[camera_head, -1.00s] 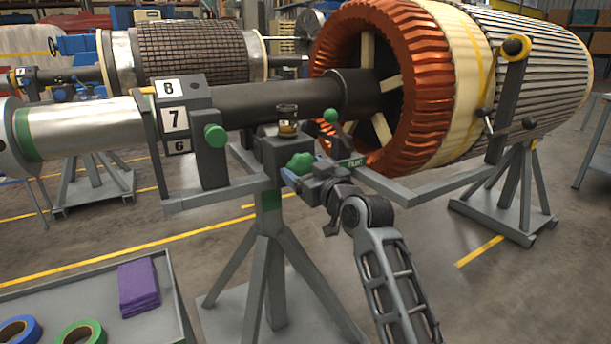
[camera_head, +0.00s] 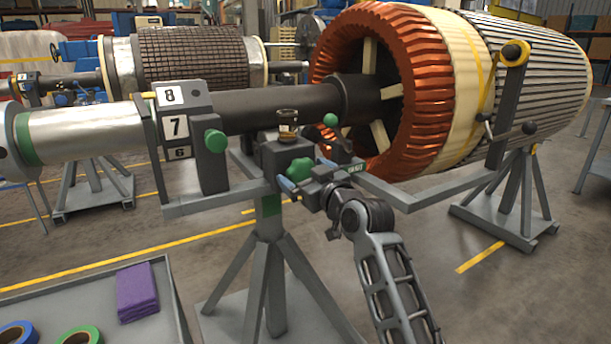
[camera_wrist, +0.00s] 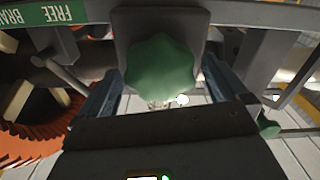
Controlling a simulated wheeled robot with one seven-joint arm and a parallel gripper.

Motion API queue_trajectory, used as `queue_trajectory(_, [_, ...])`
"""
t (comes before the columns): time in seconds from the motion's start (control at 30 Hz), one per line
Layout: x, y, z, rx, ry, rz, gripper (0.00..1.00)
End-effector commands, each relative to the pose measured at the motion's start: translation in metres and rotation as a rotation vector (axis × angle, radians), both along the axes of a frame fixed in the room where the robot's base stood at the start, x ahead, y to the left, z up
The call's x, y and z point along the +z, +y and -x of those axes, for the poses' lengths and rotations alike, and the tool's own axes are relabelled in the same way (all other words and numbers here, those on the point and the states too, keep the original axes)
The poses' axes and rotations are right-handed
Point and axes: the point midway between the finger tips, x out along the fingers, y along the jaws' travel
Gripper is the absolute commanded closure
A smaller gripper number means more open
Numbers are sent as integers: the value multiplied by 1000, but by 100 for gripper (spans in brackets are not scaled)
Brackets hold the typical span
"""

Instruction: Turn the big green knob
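The big green knob (camera_head: 298,170) has a lobed rim and sits on the front of a grey block (camera_head: 283,152) on top of a stand. My gripper (camera_head: 306,176) is at this knob, its blue fingers reaching to both sides of it. In the wrist view the knob (camera_wrist: 160,68) lies between the two fingers of my gripper (camera_wrist: 162,84). A gap shows between the knob and each finger, so the gripper looks open around it. The far side of the knob is hidden.
A smaller green knob (camera_head: 215,140) is beside a number panel (camera_head: 178,127) showing 8, 7 and part of 6. A green ball (camera_head: 331,120) is behind my gripper. A large orange-ended rotor (camera_head: 440,95) stands close behind. A tray (camera_head: 60,293) holds tape rolls and purple cloth.

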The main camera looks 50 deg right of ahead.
Motion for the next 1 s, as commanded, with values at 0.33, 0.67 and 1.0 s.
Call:
queue_trajectory(0.33, [-1,4,14,0,2,-2,0])
queue_trajectory(0.67, [-1,18,63,0,2,-1,0])
queue_trajectory(1.0, [-1,22,75,0,1,0,0])
